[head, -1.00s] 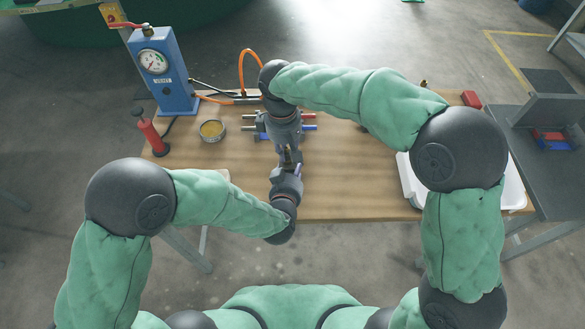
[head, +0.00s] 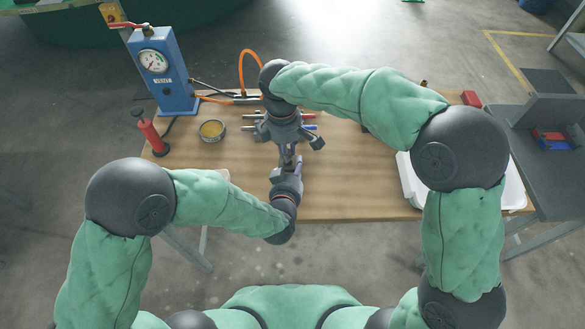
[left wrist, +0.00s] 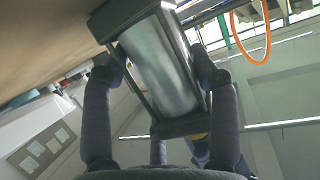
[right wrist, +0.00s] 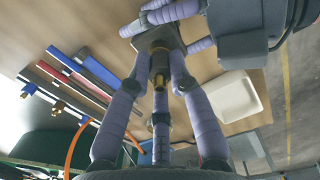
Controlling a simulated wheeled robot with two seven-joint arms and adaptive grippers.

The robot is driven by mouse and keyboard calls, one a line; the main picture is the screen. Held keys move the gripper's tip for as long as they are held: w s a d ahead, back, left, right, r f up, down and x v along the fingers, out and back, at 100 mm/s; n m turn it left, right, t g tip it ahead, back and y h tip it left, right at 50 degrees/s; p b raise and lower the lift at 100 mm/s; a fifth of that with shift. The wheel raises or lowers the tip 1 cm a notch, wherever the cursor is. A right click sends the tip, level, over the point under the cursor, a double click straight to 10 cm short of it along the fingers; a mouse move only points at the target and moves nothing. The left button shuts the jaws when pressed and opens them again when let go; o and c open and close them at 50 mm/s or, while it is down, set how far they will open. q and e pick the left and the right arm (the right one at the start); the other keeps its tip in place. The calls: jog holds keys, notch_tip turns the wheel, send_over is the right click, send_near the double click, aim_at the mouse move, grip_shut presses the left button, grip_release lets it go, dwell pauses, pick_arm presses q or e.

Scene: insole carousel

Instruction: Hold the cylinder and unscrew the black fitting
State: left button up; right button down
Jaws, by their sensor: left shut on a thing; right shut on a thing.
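The silver cylinder (left wrist: 162,65) has dark square end caps and fills the middle of the left wrist view. My left gripper (left wrist: 155,72) is shut around its body, with fingers on both sides. The black fitting (right wrist: 159,60), with a brass-coloured tip, sticks out from the dark end cap (right wrist: 157,36) in the right wrist view. My right gripper (right wrist: 158,78) is shut on the fitting, its fingers spread around it. In the head view the left gripper (head: 290,172) and right gripper (head: 287,148) meet above the table, largely hiding cylinder and fitting.
A blue gauge unit (head: 172,75), a red hand pump (head: 152,135) and an open tin (head: 212,130) stand at the table's left. An orange hose (head: 242,68) arches behind. A white tray (head: 515,190) is at the right. Bare wood lies right of the grippers (head: 355,180).

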jog(key=shift+w, duration=0.1)
jog(key=n, duration=0.6)
jog(key=n, duration=0.6)
dwell(0.4)
jog(key=c, duration=1.1)
grip_release()
jog(key=shift+o, duration=0.2)
jog(key=shift+c, duration=0.3)
